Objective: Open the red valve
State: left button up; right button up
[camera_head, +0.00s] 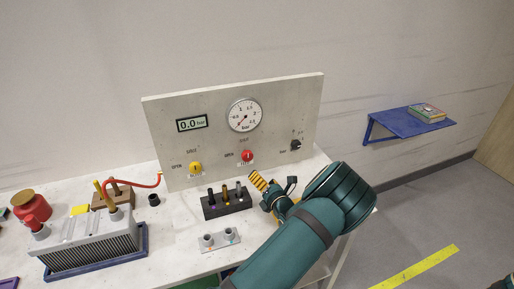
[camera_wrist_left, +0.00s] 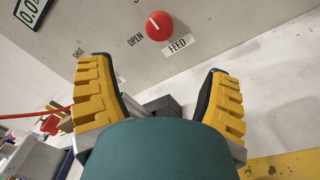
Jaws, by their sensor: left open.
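The red valve (camera_head: 247,155) is a round knob on the upright grey panel (camera_head: 285,110). It also shows at the top of the left wrist view (camera_wrist_left: 158,25), with a white mark pointing upward and slightly left. An OPEN label lies to its left and a FEED label below it. My left gripper (camera_head: 270,186) is in front of the panel, below and right of the valve in the head view. Its yellow fingers stand wide apart and empty in the left wrist view (camera_wrist_left: 158,75), apart from the valve. My right gripper is not in view.
A yellow valve (camera_head: 195,168) sits left on the panel, with a gauge (camera_head: 244,115) and a 0.0 bar display (camera_head: 192,123) above. A black block with pegs (camera_head: 226,207) and a grey fixture (camera_head: 219,240) stand below. A finned box (camera_head: 90,245) stands left.

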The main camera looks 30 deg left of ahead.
aim_at(248, 158)
pick_arm(q)
jog(key=x, duration=1.3)
jog(key=shift+w+a+b, duration=0.25)
jog(key=shift+a+b, duration=0.05)
jog(key=shift+a, duration=0.05)
jog(key=c, duration=1.2)
